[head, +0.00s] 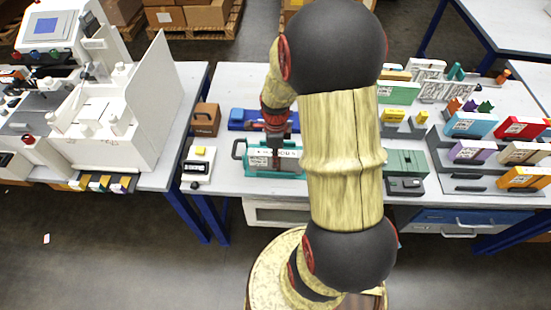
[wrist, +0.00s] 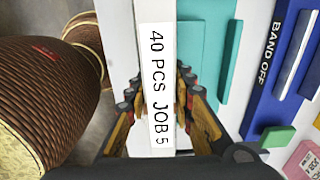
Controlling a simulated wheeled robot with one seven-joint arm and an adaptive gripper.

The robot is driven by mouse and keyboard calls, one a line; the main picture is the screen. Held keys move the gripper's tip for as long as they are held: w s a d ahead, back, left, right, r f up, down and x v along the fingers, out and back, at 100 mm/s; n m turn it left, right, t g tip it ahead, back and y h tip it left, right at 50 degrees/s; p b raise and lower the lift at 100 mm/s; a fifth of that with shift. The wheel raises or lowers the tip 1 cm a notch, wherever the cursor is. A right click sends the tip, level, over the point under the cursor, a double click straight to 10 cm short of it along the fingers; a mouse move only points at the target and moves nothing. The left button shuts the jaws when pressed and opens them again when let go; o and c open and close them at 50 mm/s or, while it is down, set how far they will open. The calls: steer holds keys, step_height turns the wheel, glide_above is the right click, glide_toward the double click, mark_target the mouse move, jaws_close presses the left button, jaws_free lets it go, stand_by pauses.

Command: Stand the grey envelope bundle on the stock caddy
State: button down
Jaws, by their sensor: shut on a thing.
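The grey envelope bundle (wrist: 157,40) is between my gripper's fingers in the wrist view, with a white label reading "40 PCS JOB 5". My gripper (wrist: 158,84) is shut on it from above. In the head view my gripper (head: 277,146) is over the bundle (head: 262,160), which stands upright at a teal holder (head: 258,174) on the middle table. Whether the bundle still touches the holder I cannot tell. A dark grey rack (head: 462,189) with coloured labelled packs stands at the right; it may be the stock caddy. My arm hides part of the table between.
A blue device (wrist: 258,112) marked "BAND OFF" lies beside the teal holder. A brown box (head: 205,119) and a small white device (head: 197,171) stand to the left. A green box (head: 405,163) is right of my arm. A white machine (head: 110,130) stands at far left.

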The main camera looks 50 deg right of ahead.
steer(key=shift+f, duration=0.1)
steer(key=c, duration=1.5)
jaws_free()
steer(key=shift+c, duration=0.2)
step_height(320, 180, up, 12)
steer(key=p, duration=0.3)
steer(key=shift+p, duration=0.4)
steer(key=shift+a+r, duration=0.1)
steer(key=shift+r, duration=0.25)
steer(key=s+a+r+n+t, duration=0.2)
steer(key=a+r+n, duration=0.7)
steer(key=n, duration=0.5)
steer(key=s+a+r+n+t, duration=0.3)
steer(key=s+a+r+n, duration=0.2)
steer(key=a+r+n, duration=0.5)
steer(key=a+n, duration=0.3)
steer(key=n, duration=0.1)
steer(key=shift+s+a+t, duration=0.25)
steer(key=shift+s+t, duration=0.05)
